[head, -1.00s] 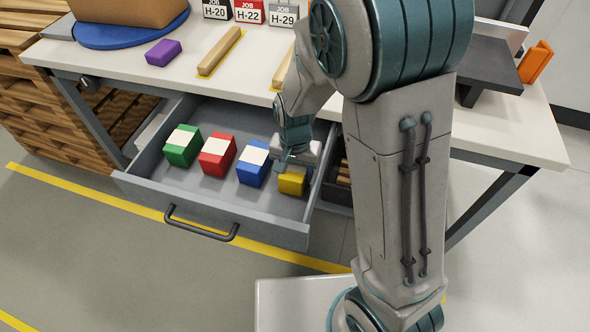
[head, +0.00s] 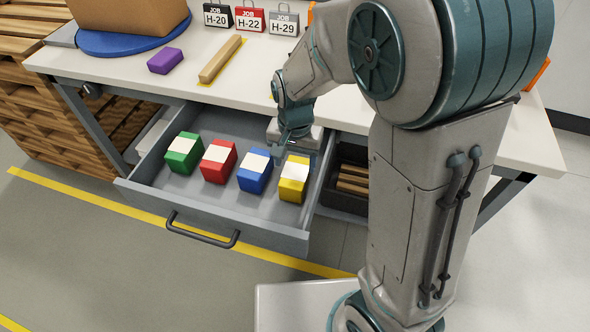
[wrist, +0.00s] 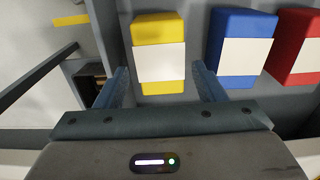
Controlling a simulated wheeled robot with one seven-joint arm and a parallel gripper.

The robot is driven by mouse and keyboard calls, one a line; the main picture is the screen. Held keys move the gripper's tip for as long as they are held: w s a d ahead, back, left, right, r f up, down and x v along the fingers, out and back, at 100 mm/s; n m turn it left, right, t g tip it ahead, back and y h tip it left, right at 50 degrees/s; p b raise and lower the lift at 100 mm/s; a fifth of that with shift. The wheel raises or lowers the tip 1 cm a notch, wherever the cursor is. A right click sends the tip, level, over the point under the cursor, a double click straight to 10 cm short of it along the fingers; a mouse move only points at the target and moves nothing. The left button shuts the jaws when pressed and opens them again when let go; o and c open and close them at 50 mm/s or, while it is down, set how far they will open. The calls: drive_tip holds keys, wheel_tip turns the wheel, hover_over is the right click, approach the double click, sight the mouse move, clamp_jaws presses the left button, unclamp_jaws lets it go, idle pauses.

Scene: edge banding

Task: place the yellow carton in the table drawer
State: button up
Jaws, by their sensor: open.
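The yellow carton (head: 292,184), with a white band, rests in the open table drawer (head: 208,229) at the right end of a row of cartons, beside the blue carton (head: 254,172). My gripper (head: 298,150) is above and behind the yellow carton, over the drawer. In the wrist view the yellow carton (wrist: 159,30) lies ahead between the spread fingers of my gripper (wrist: 160,82). The fingers are open and a gap shows on both sides of the carton, so nothing is held.
A green carton (head: 183,161) and a red carton (head: 217,166) stand left of the blue one. The tabletop (head: 130,70) above the drawer bears a purple block (head: 165,61), a wooden strip (head: 221,58) and job tags. A dark bin (head: 350,165) is right of the drawer.

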sight(296, 173)
wheel_tip(296, 173, up, 5)
drive_tip(key=shift+f, duration=0.1)
drive_tip(key=shift+s+d+r, duration=0.1)
drive_tip(key=shift+d+r, duration=0.05)
drive_tip(key=shift+r, duration=0.05)
drive_tip(key=s+d+r+n+t, duration=0.2)
drive_tip(key=s+d+r+n, duration=0.2)
drive_tip(key=s+d, duration=0.7)
drive_tip(key=shift+s+d+r, duration=0.15)
drive_tip(key=shift+s+r, duration=0.4)
drive_tip(key=shift+r, duration=0.35)
